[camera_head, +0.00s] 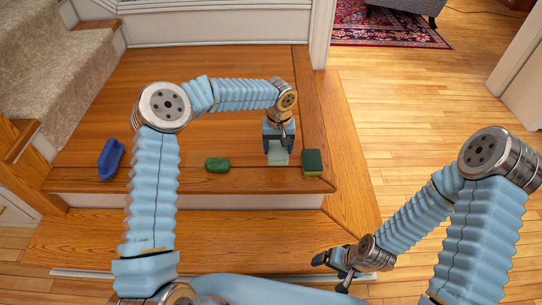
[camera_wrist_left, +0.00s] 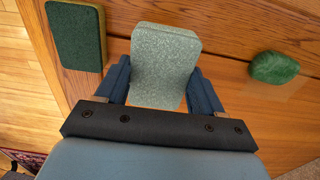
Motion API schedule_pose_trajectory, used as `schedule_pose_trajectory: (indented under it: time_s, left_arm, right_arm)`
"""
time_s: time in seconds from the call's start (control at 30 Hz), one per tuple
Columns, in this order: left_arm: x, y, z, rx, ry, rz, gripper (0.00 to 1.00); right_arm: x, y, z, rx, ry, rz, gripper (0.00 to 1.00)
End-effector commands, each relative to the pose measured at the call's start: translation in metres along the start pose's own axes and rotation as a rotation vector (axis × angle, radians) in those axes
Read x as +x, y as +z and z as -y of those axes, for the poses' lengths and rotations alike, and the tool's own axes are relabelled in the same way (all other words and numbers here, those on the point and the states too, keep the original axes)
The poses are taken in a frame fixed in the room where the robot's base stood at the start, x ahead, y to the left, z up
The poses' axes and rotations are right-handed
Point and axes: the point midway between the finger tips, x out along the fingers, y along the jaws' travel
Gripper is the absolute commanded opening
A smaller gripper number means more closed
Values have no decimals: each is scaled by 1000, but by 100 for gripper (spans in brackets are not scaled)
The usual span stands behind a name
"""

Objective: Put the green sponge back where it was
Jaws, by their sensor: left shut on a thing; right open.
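The pale green sponge (camera_head: 278,156) is between the fingers of my left gripper (camera_head: 278,148), which is shut on it. It also shows in the left wrist view (camera_wrist_left: 165,62), gripped at its sides, with its speckled broad face visible. It is over the front part of the wooden landing; I cannot tell whether it touches the wood. My right gripper (camera_head: 334,271) is open and empty, low in front of the lower step.
On the landing (camera_head: 235,130) stand a dark green block with a yellowish side (camera_head: 312,162) just right of the sponge, a green lump (camera_head: 217,165) to its left, and a blue object (camera_head: 110,159) farther left. The landing's front edge is close.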

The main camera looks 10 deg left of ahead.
Motion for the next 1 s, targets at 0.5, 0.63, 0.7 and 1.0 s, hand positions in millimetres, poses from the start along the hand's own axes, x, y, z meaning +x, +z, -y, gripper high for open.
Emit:
schedule_pose_trajectory:
  time_s: [0.5, 0.63, 0.7, 1.0]
  left_arm:
    - [52, -6, 23, 1, 0, 3, 43]
    - [59, -7, 22, 0, 0, -1, 43]
    - [58, -7, 23, 0, 0, -1, 43]
    - [58, -7, 23, 0, -1, -1, 93]
  right_arm:
    - [-2, 0, 1, -1, -1, 1, 88]
    - [-2, 0, 1, -1, -1, 1, 88]
    - [-2, 0, 1, -1, -1, 1, 88]
    - [-1, 0, 1, -1, -1, 1, 88]
